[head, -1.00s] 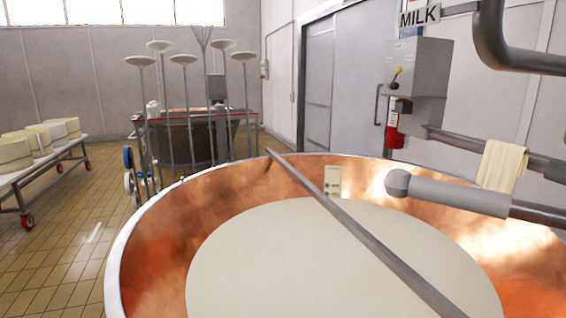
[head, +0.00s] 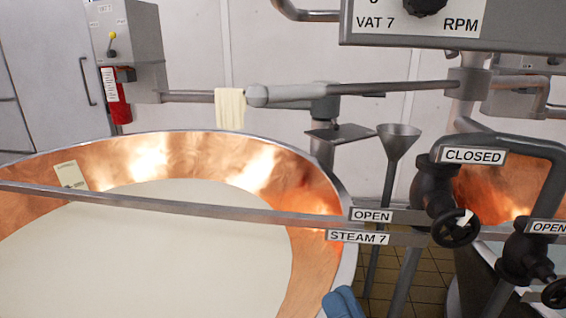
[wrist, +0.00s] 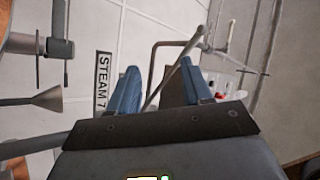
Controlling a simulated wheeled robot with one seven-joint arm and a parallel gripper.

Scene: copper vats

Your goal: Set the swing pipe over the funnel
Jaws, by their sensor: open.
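The swing pipe (head: 295,94) is a grey horizontal pipe with a thick, rounded free end at left. That end shows above the copper vat's far rim, left of the funnel. The pipe runs right toward an upright (head: 468,88). The grey funnel (head: 397,138) stands on a thin stem right of the vat; it also shows at the left of the wrist view (wrist: 45,98). My gripper (wrist: 158,78) has two blue fingers spread apart with nothing held between them. A blue part of it shows at the head view's bottom edge. It is apart from the pipe.
The copper vat (head: 335,185) holds pale liquid, with a flat bar (head: 200,206) across it. Valves with handwheels (head: 455,228) and label plates stand at right, a control box (head: 450,25) above. A cloth (head: 230,108) hangs near the pipe's end. A small plate (head: 340,133) sits beside the funnel.

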